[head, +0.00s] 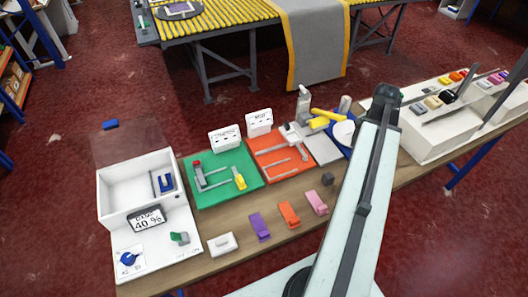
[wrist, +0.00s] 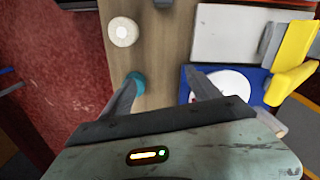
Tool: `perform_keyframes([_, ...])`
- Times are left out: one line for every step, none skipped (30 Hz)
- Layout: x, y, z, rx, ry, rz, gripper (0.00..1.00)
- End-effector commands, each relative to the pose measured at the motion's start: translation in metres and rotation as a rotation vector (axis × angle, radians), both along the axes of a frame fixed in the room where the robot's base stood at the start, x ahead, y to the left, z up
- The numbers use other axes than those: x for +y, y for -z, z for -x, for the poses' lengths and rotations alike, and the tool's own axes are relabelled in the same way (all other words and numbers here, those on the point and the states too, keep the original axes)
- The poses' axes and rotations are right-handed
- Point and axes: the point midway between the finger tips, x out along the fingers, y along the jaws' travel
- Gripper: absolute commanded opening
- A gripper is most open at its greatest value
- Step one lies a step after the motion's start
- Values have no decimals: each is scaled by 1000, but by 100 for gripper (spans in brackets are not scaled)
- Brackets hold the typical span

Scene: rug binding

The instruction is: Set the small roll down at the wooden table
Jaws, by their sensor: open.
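In the wrist view my gripper (wrist: 163,74) is open, with bare wood of the table between its two fingers. A small teal round piece (wrist: 139,84) shows at the tip of the left finger, partly hidden by it. A cream round roll (wrist: 123,31) with a pale centre stands on the wooden table (wrist: 166,30), apart from the fingers. I cannot tell for sure which of these is the small roll. The wooden table also shows in the head view (head: 290,207); there my arm hides my gripper and both round pieces.
A light grey plate (wrist: 225,38) is beyond. The head view shows green (head: 215,190) and orange (head: 268,172) boards and a white box (head: 112,210).

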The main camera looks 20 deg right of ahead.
Motion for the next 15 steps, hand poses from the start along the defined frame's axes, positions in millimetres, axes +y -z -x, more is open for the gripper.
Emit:
perform_keyframes([43,0,-34,0,-136,-1,71])
perform_keyframes([69,0,-53,0,-221,-1,71])
perform_keyframes([104,0,-76,0,-336,0,71])
perform_keyframes([131,0,-90,0,-422,0,71])
perform_keyframes([159,0,-104,0,-507,0,71])
perform_keyframes([196,-1,-119,-1,-620,0,71])
perform_keyframes([225,-1,-128,-1,-705,1,71])
perform_keyframes([253,-1,-136,-1,-786,1,71])
perform_keyframes([288,-1,-143,-1,-891,1,71])
perform_keyframes([313,-1,-147,-1,-963,1,71])
perform_keyframes([336,-1,-150,-1,-1032,2,71])
perform_keyframes([364,-1,-151,0,-1112,2,71])
perform_keyframes([382,-1,-152,0,-1164,2,71])
perform_keyframes([397,-1,-152,0,-1211,2,71])
perform_keyframes([414,-1,-151,-1,-1261,2,71])
